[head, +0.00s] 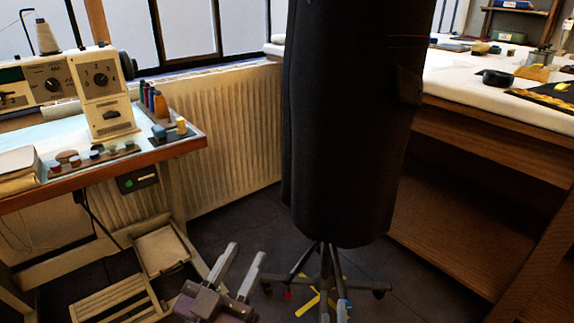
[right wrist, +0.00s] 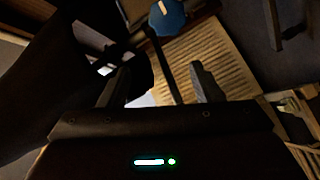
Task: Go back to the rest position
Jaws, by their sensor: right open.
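My left gripper (head: 245,250) is low in the head view, over the dark floor left of the garment's stand. Its two pale fingers point up and away, with a gap between them and nothing held. My right gripper (right wrist: 155,85) shows in the right wrist view with its dark fingers spread wide and empty. I cannot make it out clearly in the head view. A dark garment on a form (head: 345,120) stands upright in the middle of the head view on a wheeled base (head: 322,280).
A ribbed radiator (head: 230,130) is behind. A white-topped workbench (head: 460,80) is at right.

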